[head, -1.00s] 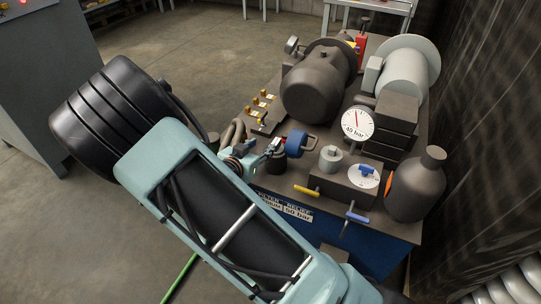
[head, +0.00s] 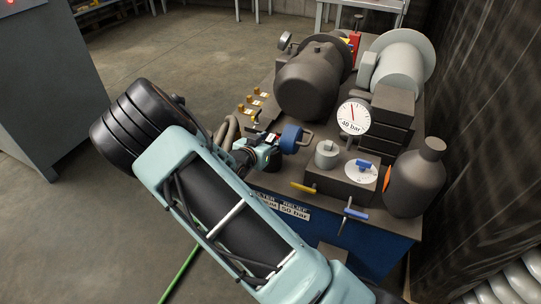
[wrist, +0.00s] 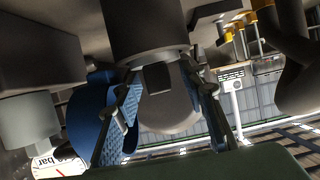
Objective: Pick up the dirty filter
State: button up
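In the wrist view, which looks upside down, a dark cylinder (wrist: 150,28) stands on the unit with a narrower dark end (wrist: 157,76). This seems to be the filter in its housing; I cannot clearly tell the two apart. The fingers of my gripper (wrist: 170,84) are apart, one on each side of the narrow end, and I see no clear grip on it. In the head view my gripper (head: 276,150) is over the front left of the unit and hides the filter. A blue cap with a loop handle (head: 291,138) is right beside it; it also shows in the wrist view (wrist: 88,112).
A dark motor (head: 308,85) stands behind, and a pressure gauge (head: 353,117) to the right. Brass valves (head: 254,102) stand to the left.

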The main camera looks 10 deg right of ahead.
jog(key=shift+w, duration=0.15)
jog(key=shift+c, duration=0.5)
grip_shut()
